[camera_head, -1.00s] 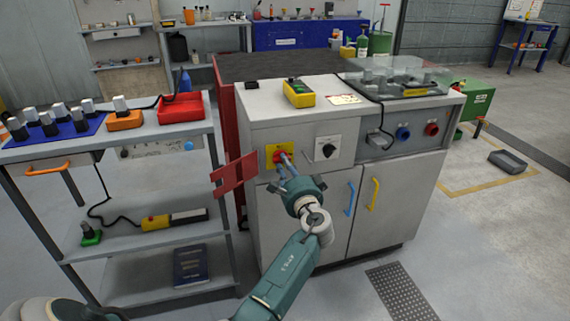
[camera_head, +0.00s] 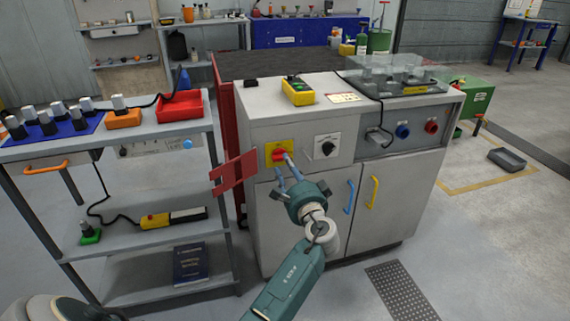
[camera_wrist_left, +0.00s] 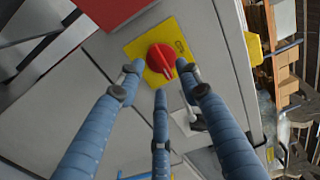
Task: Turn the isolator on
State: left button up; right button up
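The isolator is a red rotary knob (camera_head: 279,154) on a yellow plate (camera_head: 270,147), on the front of the grey cabinet. In the left wrist view the red knob (camera_wrist_left: 161,59) shows a small pale mark at its lower right edge. My left gripper (camera_head: 284,170) is in front of and just below the knob. In the left wrist view its three blue fingers (camera_wrist_left: 161,80) are spread apart, with nothing between them. Two fingertips overlap the yellow plate's sides in that view; I see no clear contact with the knob. My right gripper is not in view.
A red plate (camera_head: 234,172) sticks out at the cabinet's left edge, near my gripper. Blue (camera_head: 350,197) and yellow (camera_head: 374,192) door handles are lower right. A shelf trolley (camera_head: 160,135) stands left.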

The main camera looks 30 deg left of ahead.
pick_arm(q)
jog(key=v, duration=0.8)
jog(key=shift+s+d, duration=0.25)
jog(key=shift+d, duration=0.05)
